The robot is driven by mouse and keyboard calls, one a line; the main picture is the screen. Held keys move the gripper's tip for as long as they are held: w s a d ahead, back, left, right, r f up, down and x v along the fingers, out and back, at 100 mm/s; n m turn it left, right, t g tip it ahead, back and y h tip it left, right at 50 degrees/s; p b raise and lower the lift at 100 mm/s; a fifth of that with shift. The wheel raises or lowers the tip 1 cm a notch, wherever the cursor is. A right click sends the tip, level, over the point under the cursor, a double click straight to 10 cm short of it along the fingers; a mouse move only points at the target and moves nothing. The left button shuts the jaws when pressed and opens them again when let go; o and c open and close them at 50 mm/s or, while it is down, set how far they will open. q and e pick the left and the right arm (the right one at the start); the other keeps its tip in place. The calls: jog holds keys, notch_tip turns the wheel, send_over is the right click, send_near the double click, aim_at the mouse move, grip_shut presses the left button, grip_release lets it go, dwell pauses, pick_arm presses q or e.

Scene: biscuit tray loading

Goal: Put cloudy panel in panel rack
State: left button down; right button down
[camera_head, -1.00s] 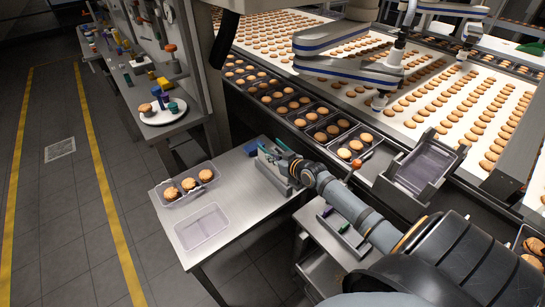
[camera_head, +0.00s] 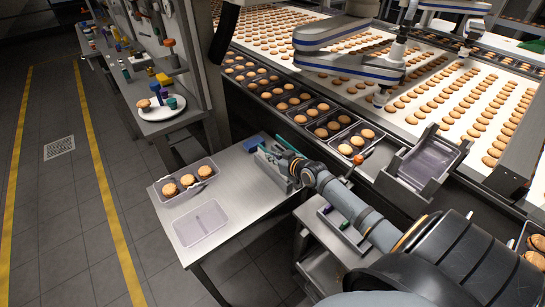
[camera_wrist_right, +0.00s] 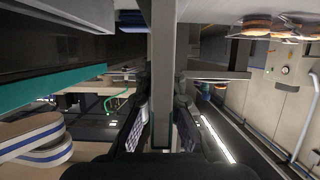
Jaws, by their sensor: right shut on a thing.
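My right gripper (camera_head: 272,154) is at the back right of the steel table, beside a grey and teal upright holder (camera_head: 276,173) that looks like the panel rack. In the right wrist view its two fingers (camera_wrist_right: 160,122) are closed on a thin grey upright piece (camera_wrist_right: 163,60), seen edge-on, probably the cloudy panel. A teal bar (camera_wrist_right: 50,97) runs across the left of that view. In the head view the gripper and arm hide most of the held piece, so I cannot tell how it sits in the rack. My left gripper is out of view.
On the steel table (camera_head: 236,180) stand a clear tray with biscuits (camera_head: 208,165) and an empty clear tray (camera_head: 201,226). A small dark box (camera_head: 252,145) is behind the gripper. A conveyor (camera_head: 440,98) with biscuits and moving picker arms (camera_head: 350,62) lies beyond.

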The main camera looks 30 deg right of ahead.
jog(key=shift+f, duration=0.15)
jog(key=c, duration=1.4)
grip_release()
jog(key=shift+c, duration=0.2)
jog(key=v, duration=0.6)
jog(key=shift+v, duration=0.8)
